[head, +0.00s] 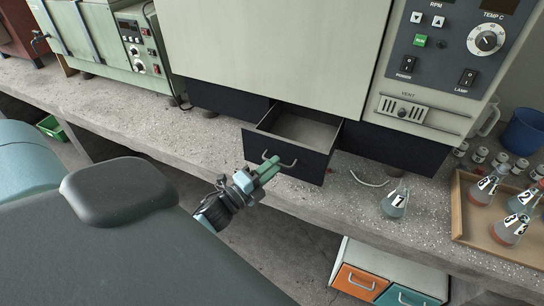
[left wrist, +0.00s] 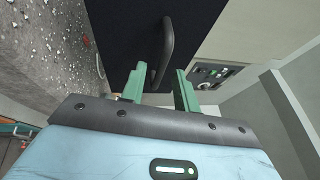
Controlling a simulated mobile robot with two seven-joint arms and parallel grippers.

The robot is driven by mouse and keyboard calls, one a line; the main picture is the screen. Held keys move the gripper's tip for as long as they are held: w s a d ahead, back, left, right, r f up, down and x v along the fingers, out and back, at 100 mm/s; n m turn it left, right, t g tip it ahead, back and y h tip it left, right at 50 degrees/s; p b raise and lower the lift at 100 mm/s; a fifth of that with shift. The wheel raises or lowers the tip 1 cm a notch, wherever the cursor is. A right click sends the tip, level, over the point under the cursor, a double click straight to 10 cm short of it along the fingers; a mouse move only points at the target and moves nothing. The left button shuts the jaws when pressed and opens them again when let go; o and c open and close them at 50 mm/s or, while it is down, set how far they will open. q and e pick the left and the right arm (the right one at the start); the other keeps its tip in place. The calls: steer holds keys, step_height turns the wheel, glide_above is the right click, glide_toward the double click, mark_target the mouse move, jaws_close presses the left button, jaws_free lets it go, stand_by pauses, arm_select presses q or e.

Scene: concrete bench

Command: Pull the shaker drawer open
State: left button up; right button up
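The shaker drawer (head: 303,126) is a dark-fronted drawer under the big cream shaker (head: 270,50). It stands partly pulled out, and its inside looks empty. Its curved metal handle (head: 288,164) is on the front face, partly hidden by my left gripper. My left gripper (head: 270,166), with green fingers, is at the handle. In the left wrist view, the two fingers (left wrist: 160,80) are apart, with the near end of the handle (left wrist: 167,48) between their tips and a gap to the right finger. My right gripper is not in view.
A flask marked 1 (head: 395,203) stands on the bench right of the drawer. A wooden tray (head: 470,232) with numbered flasks is farther right. An orange and blue drawer unit (head: 388,275) stands below the bench edge. The bench left of the drawer is clear.

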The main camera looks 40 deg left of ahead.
arm_select(q)
steer(key=b+v, duration=0.1)
steer(key=v, duration=0.6)
steer(key=shift+s, duration=0.3)
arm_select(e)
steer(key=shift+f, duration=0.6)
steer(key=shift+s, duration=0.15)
